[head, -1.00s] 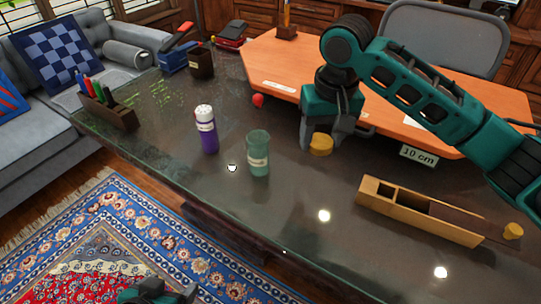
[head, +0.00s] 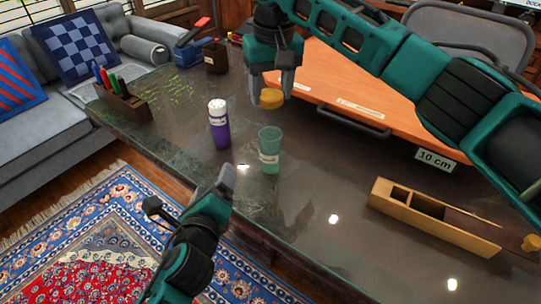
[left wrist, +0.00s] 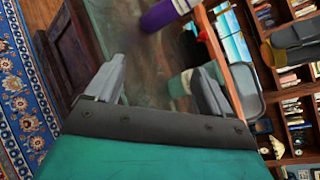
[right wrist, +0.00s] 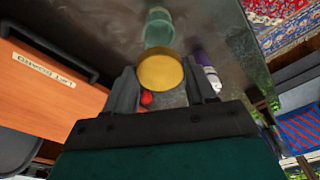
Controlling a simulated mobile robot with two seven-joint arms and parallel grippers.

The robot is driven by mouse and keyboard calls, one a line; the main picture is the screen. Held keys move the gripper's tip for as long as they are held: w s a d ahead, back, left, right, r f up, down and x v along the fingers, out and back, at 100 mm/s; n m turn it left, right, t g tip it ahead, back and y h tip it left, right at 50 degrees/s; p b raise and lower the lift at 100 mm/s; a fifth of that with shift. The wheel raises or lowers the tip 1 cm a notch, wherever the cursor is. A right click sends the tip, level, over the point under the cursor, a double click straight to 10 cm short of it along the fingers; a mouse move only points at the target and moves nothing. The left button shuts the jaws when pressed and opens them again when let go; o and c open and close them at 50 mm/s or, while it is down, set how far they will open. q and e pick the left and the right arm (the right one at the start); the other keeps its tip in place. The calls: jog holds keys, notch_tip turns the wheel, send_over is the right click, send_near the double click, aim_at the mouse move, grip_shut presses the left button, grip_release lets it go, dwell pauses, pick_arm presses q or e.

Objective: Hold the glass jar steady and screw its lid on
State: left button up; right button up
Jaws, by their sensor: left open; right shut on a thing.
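The lid lies between the fingers in the right wrist view (right wrist: 160,72). My left gripper (head: 226,182) is open near the desk's front edge, in front and left of the jar. In the left wrist view nothing is between its fingers.
A purple bottle with a white top (head: 218,125) stands close left of the jar. A long wooden box (head: 435,215) lies to the right, with another yellow round piece (head: 532,243) at its end. A pen holder (head: 122,102) stands at far left.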

aim_at(274, 134)
pick_arm(q)
jog(key=d+m+h, duration=0.1)
jog(key=d+m, duration=0.1)
jog(key=m, duration=0.1)
jog(key=w+d+r+m+t+h, duration=0.1)
jog(key=d+m+h, duration=0.1)
jog(key=d+m, duration=0.1)
jog(key=d+r+m+h, duration=0.1)
jog(key=d+m, duration=0.1)
jog(key=m, duration=0.3)
jog(key=shift+w+d+t+h, duration=0.15)
jog(key=shift+w+t+h, duration=0.15)
jog(key=shift+w+h, duration=0.1)
jog(key=shift+d+m+h, duration=0.3)
jog(key=shift+d+m, duration=0.15)
jog(key=shift+m, duration=0.25)
jog(key=x, duration=1.2)
jog(key=c, duration=1.5)
pick_arm(e)
jog(key=shift+f, duration=2.5)
